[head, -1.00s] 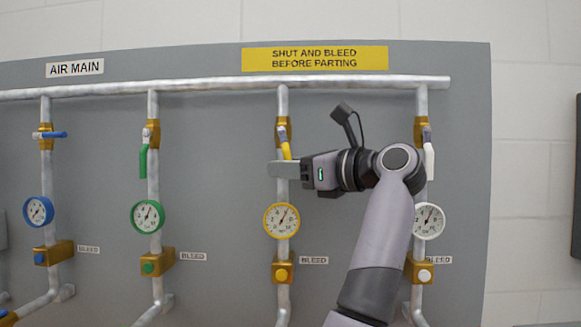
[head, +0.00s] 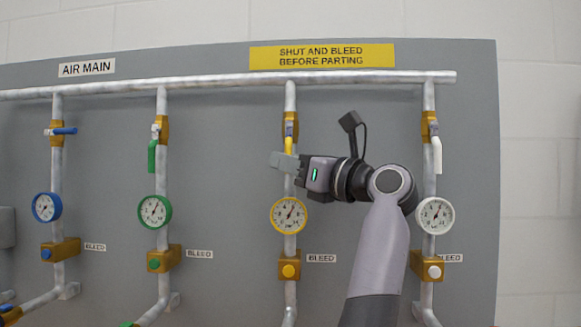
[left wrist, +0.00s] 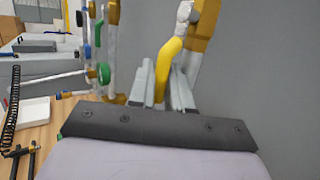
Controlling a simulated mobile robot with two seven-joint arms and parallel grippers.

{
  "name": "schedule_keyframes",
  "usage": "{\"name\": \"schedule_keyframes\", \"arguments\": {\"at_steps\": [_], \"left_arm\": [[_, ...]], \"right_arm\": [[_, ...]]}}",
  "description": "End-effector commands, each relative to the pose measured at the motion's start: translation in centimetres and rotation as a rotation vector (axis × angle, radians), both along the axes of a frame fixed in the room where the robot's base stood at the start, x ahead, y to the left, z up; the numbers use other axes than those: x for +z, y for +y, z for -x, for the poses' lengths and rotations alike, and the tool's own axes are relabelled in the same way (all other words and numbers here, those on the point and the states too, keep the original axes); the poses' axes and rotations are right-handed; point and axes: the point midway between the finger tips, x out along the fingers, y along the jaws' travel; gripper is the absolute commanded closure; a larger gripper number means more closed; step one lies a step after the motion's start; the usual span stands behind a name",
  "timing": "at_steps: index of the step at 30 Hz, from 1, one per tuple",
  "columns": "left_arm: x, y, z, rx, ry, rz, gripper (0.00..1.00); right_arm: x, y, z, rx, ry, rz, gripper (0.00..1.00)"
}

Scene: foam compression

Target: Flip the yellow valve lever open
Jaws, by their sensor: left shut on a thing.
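The yellow valve lever (head: 289,146) hangs down along its vertical pipe, below the brass valve body (head: 290,124). My left gripper (head: 285,162) is at the lever's lower end, shut on it. The lever also shows in the left wrist view (left wrist: 169,58), running down between the two grey fingers of my left gripper (left wrist: 163,88). My right gripper is in neither view.
The yellow gauge (head: 290,215) sits just below my gripper. Green (head: 152,155) and white (head: 438,154) levers hang down on neighbouring pipes; the blue lever (head: 64,131) points sideways. A horizontal pipe (head: 220,84) crosses above. The panel (head: 225,130) between pipes is bare.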

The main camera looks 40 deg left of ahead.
Motion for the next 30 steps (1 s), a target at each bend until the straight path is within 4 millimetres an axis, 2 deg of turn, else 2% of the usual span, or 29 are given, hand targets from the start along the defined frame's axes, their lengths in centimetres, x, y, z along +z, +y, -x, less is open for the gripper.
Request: {"name": "schedule_keyframes", "arguments": {"at_steps": [3,4,5,16,25,30], "left_arm": [[0.0,0.0,0.0,0.003,0.003,-0.001,1.00],[0.0,0.0,0.0,0.003,0.003,-0.001,0.72],[0.0,0.0,0.0,0.003,0.003,-0.001,0.62],[-0.2,-0.6,-0.1,-0.001,0.001,0.000,0.62],[-1.3,-5.1,-0.6,-0.002,0.002,0.000,0.62],[-1.6,-6.7,-0.8,0.000,0.002,0.000,0.62]], "right_arm": [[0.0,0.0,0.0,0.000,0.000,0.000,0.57],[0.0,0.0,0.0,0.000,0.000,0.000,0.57],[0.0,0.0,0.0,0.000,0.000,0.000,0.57],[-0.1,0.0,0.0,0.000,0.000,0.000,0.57],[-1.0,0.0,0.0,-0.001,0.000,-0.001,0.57],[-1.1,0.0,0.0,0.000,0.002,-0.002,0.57]]}}
